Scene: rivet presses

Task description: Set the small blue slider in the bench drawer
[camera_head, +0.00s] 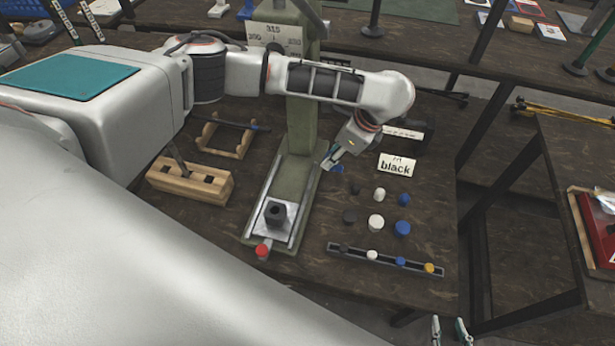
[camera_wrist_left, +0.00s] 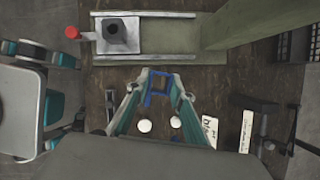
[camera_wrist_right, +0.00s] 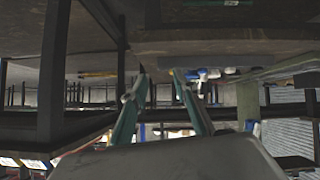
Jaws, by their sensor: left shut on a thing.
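My left gripper (camera_head: 330,157) is shut on a small blue slider (camera_wrist_left: 158,90), which looks like an open blue frame between the fingertips in the left wrist view. In the head view a bit of its blue shows (camera_head: 338,169), beside the green press column (camera_head: 301,130). Whether it touches the bench is unclear. My right gripper (camera_head: 450,330) is open and empty at the bottom edge of the head view, off the bench front; its parted fingers also show in the right wrist view (camera_wrist_right: 160,92). I cannot make out the bench drawer.
Black, white and blue (camera_head: 402,228) knobs stand right of the press, behind a slotted rail (camera_head: 385,259) with several small knobs. A "black" label (camera_head: 397,165) stands behind them. The press base bears a dark block (camera_head: 275,213) and red knob (camera_head: 263,250). A wooden block (camera_head: 190,182) lies left.

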